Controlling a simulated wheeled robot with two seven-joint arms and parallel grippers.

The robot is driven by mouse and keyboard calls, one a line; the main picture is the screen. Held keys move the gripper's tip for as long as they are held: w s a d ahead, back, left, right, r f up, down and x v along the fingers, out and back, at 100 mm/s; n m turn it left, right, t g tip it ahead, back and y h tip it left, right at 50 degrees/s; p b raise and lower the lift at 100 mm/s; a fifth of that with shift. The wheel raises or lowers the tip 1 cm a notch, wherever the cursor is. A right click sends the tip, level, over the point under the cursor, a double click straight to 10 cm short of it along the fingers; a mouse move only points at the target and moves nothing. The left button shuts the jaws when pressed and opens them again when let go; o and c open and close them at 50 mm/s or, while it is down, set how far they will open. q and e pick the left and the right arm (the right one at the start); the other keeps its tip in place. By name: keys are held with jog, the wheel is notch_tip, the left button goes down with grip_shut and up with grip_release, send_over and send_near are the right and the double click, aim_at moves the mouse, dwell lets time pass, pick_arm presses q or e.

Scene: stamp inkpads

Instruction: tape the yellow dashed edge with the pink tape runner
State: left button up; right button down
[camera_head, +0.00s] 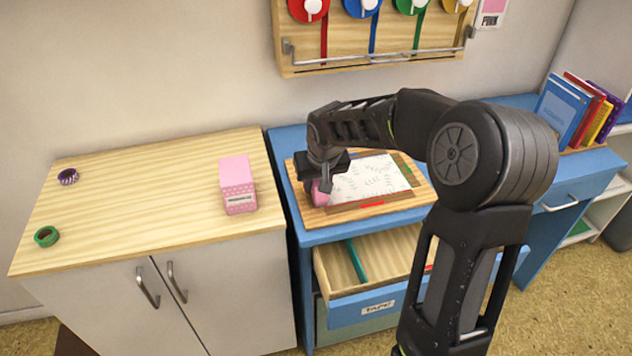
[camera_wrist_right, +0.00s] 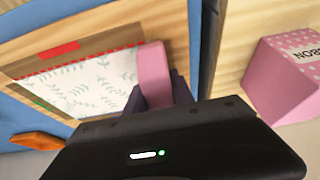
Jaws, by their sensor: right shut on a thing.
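My right gripper (camera_head: 322,176) is shut on a pink block-shaped tape runner (camera_head: 320,193). It holds the runner at the left end of a white sheet (camera_head: 372,180) with a leaf pattern. In the right wrist view the runner (camera_wrist_right: 153,72) stands against the sheet's end, and the dark fingers (camera_wrist_right: 160,95) are behind it. The sheet (camera_wrist_right: 85,88) lies on a wooden board (camera_head: 375,208). A red dashed line (camera_wrist_right: 110,55) runs along one long edge there. I cannot make out a yellow dashed edge; the runner and gripper cover part of the sheet's end. My left gripper is not in view.
A red strip (camera_head: 372,204) and a green strip (camera_head: 403,170) lie beside the sheet. Below, a wooden drawer (camera_head: 340,275) stands open. On the left cabinet are a pink box (camera_head: 236,180), a purple roll (camera_head: 68,177) and a green roll (camera_head: 46,236); its middle is clear.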

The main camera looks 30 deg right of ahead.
aim_at(321, 195)
jog(key=shift+s+a+f+b, duration=0.1)
jog(key=shift+s+a+b, duration=0.2)
jog(key=shift+s, duration=0.65)
jog(key=shift+s+a+f+b, duration=0.1)
jog(key=shift+s+a+b, duration=0.2)
jog(key=shift+s, duration=0.6)
jog(key=shift+r, duration=0.1)
notch_tip(321, 195, up, 7)
jog(key=p, duration=0.5)
jog(key=shift+w+r, duration=0.1)
